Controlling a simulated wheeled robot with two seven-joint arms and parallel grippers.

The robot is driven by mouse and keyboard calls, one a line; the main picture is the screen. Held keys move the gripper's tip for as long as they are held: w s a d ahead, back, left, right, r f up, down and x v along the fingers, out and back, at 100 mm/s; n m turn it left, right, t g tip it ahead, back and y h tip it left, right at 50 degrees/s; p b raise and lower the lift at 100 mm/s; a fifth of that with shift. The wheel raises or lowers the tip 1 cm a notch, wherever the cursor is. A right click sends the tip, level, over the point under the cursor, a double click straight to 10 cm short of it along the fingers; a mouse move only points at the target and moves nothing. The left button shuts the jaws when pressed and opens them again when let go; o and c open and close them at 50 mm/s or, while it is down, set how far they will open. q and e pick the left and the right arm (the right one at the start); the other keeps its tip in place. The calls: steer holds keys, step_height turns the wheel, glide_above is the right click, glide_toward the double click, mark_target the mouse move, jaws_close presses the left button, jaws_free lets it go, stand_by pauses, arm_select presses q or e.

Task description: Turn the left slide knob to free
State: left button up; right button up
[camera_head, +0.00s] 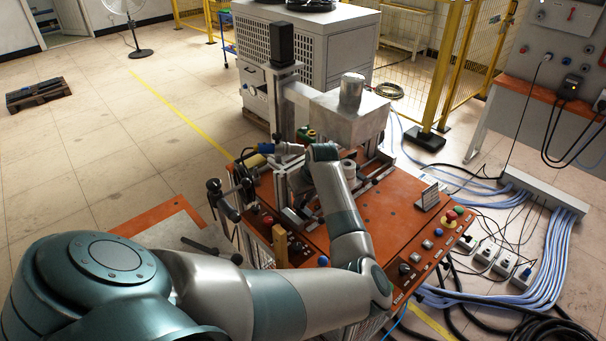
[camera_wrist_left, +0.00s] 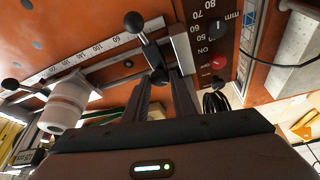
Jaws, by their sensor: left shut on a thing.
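In the left wrist view, a slide knob lever with a black ball end (camera_wrist_left: 133,22) and a silver rod stands over a metal rail with a printed scale. My left gripper (camera_wrist_left: 167,84) is shut at the lever's dark lower end, with its fingers close together there. The fingers partly hide the hold. A second slide knob with a black ball (camera_wrist_left: 10,84) is at the left along the ruler. In the head view my left arm reaches over the orange machine table (camera_head: 380,212); its fingertips and the knobs are hard to make out. My right gripper is not in view.
A white spool-shaped part (camera_wrist_left: 66,102) is close to the left of my gripper. A red button (camera_wrist_left: 218,62) is at the right. In the head view, a grey metal box (camera_head: 352,112) stands above the table, and cables (camera_head: 540,250) cover the floor at right.

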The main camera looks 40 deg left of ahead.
arm_select(q)
steer(key=n, duration=0.1)
steer(key=n+g+b, duration=0.1)
steer(key=n+b, duration=0.1)
steer(key=shift+w+f+n, duration=0.1)
steer(key=shift+w+n, duration=0.15)
steer(key=shift+n, duration=0.15)
steer(key=shift+w+n+g+b, duration=0.1)
steer(key=shift+n+g+b, duration=0.8)
steer(key=shift+n+b, duration=0.65)
steer(key=shift+n, duration=0.25)
steer(key=o, duration=0.7)
steer(key=shift+o, duration=0.2)
steer(key=shift+d+r, duration=0.1)
steer(key=shift+r, duration=0.2)
